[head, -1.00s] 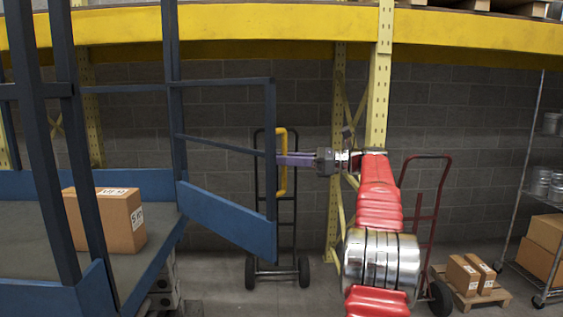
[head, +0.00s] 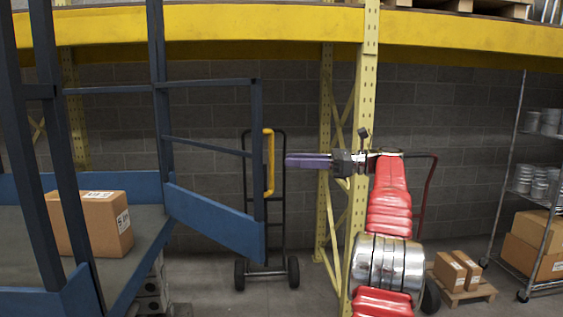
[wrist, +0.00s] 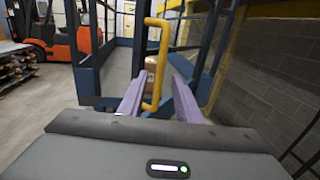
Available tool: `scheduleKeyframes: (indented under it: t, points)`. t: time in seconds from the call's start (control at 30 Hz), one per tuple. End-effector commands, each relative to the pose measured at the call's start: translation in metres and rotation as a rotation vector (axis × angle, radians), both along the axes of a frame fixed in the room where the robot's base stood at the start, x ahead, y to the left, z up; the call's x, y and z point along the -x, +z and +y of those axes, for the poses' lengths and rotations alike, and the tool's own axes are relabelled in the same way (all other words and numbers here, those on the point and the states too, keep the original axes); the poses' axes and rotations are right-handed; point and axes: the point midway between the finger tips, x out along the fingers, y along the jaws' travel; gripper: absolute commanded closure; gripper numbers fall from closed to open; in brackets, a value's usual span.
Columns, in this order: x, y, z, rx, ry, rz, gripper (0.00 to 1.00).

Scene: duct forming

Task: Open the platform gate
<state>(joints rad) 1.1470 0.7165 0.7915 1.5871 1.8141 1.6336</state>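The blue gate (head: 215,222) stands swung out at an angle from its hinge post on the blue platform (head: 120,265). The yellow handle (head: 268,160) is upright at the gate's free end. My gripper (head: 288,161), with purple fingers, is just right of the handle, with a small gap between. In the wrist view the handle (wrist: 153,62) stands ahead, seen between the two spread fingers. My gripper is open and holds nothing.
A cardboard box (head: 92,224) sits on the platform. A dark hand truck (head: 282,225) stands behind the gate. A yellow rack upright (head: 362,150) rises behind my arm. A wire shelf (head: 540,190) and a low pallet with boxes (head: 465,292) are at right.

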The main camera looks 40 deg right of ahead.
Motion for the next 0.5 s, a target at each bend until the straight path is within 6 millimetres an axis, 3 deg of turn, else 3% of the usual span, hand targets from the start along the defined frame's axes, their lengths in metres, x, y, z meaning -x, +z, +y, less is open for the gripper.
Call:
scheduleKeyframes:
  t: [0.2, 0.5]
  points:
    - [0.031, -0.002, -0.025, 0.0, -0.002, 0.001, 0.69]
    - [0.049, -0.001, -0.039, 0.0, 0.0, 0.0, 0.69]
